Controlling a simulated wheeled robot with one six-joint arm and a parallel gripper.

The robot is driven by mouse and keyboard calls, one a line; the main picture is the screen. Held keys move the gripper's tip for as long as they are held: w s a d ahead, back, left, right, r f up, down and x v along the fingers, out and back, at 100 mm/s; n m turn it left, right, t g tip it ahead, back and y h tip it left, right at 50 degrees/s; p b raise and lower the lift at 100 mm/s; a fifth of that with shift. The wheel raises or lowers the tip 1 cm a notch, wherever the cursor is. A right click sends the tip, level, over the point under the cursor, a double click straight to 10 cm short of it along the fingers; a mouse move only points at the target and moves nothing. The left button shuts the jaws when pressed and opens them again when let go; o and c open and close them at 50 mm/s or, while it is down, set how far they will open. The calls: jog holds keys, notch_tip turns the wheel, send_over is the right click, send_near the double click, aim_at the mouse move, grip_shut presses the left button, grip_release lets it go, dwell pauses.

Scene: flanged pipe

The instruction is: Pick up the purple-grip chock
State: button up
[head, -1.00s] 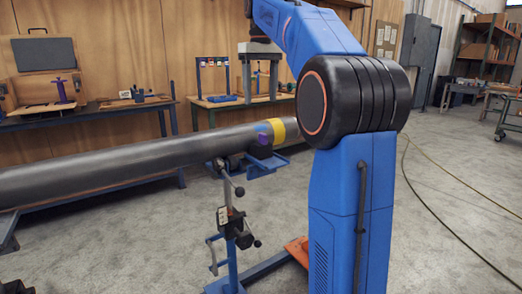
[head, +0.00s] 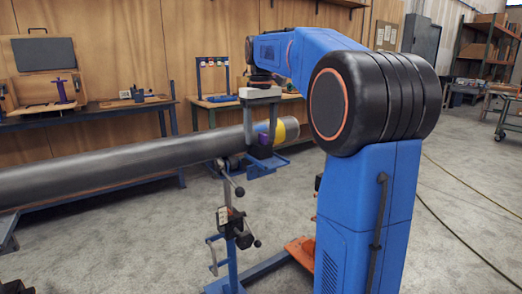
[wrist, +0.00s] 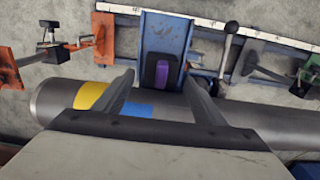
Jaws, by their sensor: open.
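The purple-grip chock (wrist: 161,75) is a dark block with a purple strip on top. In the wrist view it sits on a blue bracket (wrist: 166,32) beside the grey pipe (wrist: 250,119). In the head view the chock's purple part (head: 263,138) shows near the pipe's banded end. My gripper (head: 260,135) is open, pointing down over the chock. In the wrist view its two fingers (wrist: 158,78) are spread to either side of the chock, with gaps between. Whether the fingertips reach down to the chock's height is hard to tell.
The pipe has a yellow band (wrist: 90,95) and a blue patch (wrist: 138,109). A stand with lever handles (head: 233,222) rises beneath the pipe. Orange clamps (wrist: 12,66) lie left in the wrist view. A bench at the back left carries a purple-handled tool (head: 61,90).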

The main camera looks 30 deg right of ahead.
jog(key=shift+f, duration=0.8)
jog(key=c, duration=1.3)
jog(key=shift+s+r, duration=0.1)
